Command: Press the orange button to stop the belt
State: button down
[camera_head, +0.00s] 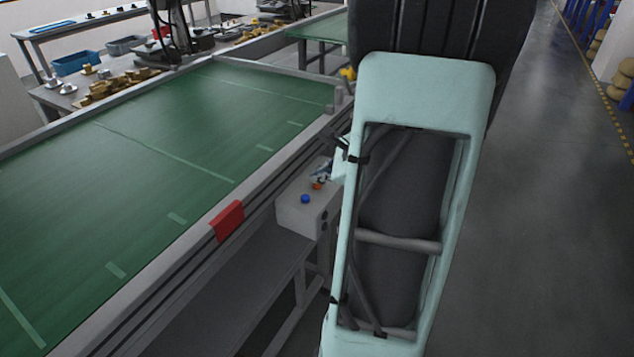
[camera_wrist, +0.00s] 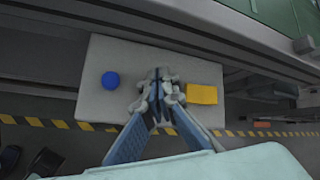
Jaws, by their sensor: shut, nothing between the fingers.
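A light grey control box (camera_head: 296,217) is fixed to the side of the belt frame; it also fills the middle of the wrist view (camera_wrist: 100,107). On its top are a blue button (camera_head: 305,199) and a small orange button (camera_head: 317,186). The blue button shows left of my gripper in the wrist view (camera_wrist: 110,80). My gripper (camera_wrist: 157,80) is shut and empty, pointing at the box top between the blue button and a yellow square (camera_wrist: 202,94). In the head view its tips (camera_head: 322,173) are close to the orange button; contact cannot be told. The gripper hides that button in the wrist view.
The green conveyor belt (camera_head: 140,170) runs left of the box, with a red block (camera_head: 228,221) on its rail. The floor aisle (camera_head: 545,200) on the right is clear.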

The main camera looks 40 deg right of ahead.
aim_at(318, 185)
jog(key=shift+r, duration=0.6)
jog(key=shift+p, duration=0.3)
notch_tip(318, 185, up, 5)
jog(key=p, duration=0.4)
jog(key=shift+r, duration=0.1)
dwell(0.4)
